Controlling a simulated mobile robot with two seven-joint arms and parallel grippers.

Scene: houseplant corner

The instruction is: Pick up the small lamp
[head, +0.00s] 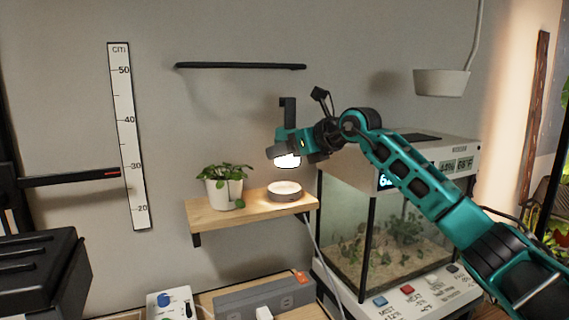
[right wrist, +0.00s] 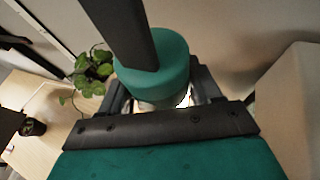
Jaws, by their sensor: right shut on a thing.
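The small lamp (head: 287,160) shows a brightly glowing underside in the head view, just above the wooden shelf. My right gripper (head: 298,145) is shut on it, coming from the right. In the right wrist view a teal round body (right wrist: 165,75) with a dark upright bar sits between the fingers, with a bright glow below it. The dark bar also rises above the gripper in the head view. A round grey-and-white disc (head: 285,190) stands on the shelf below the lamp, with a visible gap between them. My left gripper is not in view.
A potted plant (head: 226,187) stands left on the wooden shelf (head: 253,209). A black wall ledge (head: 240,66) is above. A glass terrarium (head: 380,235) stands close on the right under my right arm. A white hanging pot (head: 441,83) is at upper right.

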